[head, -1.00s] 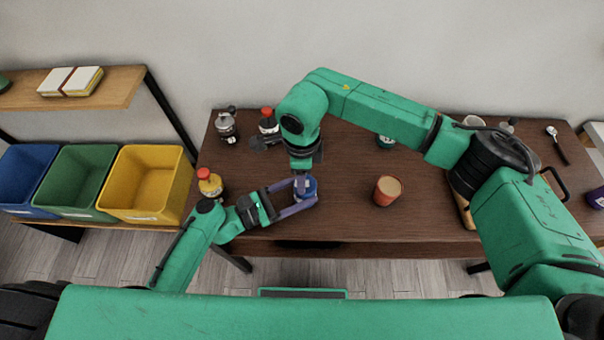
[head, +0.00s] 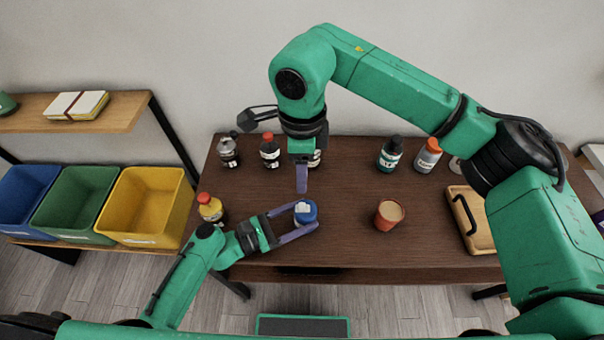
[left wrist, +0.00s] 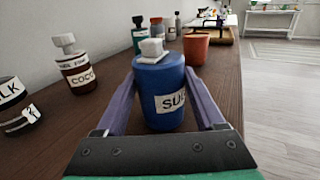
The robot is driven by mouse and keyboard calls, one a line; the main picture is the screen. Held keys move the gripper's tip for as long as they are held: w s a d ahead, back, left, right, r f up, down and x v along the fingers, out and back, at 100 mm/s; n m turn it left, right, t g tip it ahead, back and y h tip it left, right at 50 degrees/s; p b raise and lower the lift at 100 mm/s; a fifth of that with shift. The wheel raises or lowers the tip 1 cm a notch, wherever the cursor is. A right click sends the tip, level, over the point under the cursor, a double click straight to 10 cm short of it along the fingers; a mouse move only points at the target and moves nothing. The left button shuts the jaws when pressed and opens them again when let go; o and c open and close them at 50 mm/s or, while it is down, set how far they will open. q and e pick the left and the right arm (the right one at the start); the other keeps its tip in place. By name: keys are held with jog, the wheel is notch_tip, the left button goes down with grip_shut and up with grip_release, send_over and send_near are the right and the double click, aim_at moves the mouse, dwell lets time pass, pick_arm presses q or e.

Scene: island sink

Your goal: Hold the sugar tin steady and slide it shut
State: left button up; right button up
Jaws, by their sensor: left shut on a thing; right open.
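The sugar tin (head: 306,214) is blue and stands upright near the front of the dark table. In the left wrist view the tin (left wrist: 160,80) shows part of a white label and a white block-like piece (left wrist: 152,48) on top. I cannot tell whether the tin is fully shut. My left gripper (head: 300,222) is shut on the tin, with one purple finger on each side. My right gripper (head: 301,188) is open and empty, pointing down above and behind the tin, apart from it. Only one of its fingers shows clearly.
An orange cup (head: 389,214) stands right of the tin, and a yellow red-capped bottle (head: 210,208) stands to the left. Several bottles line the back, including a dark one (head: 390,154). A wooden board (head: 470,222) lies at the right. The table between tin and cup is clear.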

pick_arm(q)
jog(key=o, duration=1.5)
jog(key=shift+c, duration=0.2)
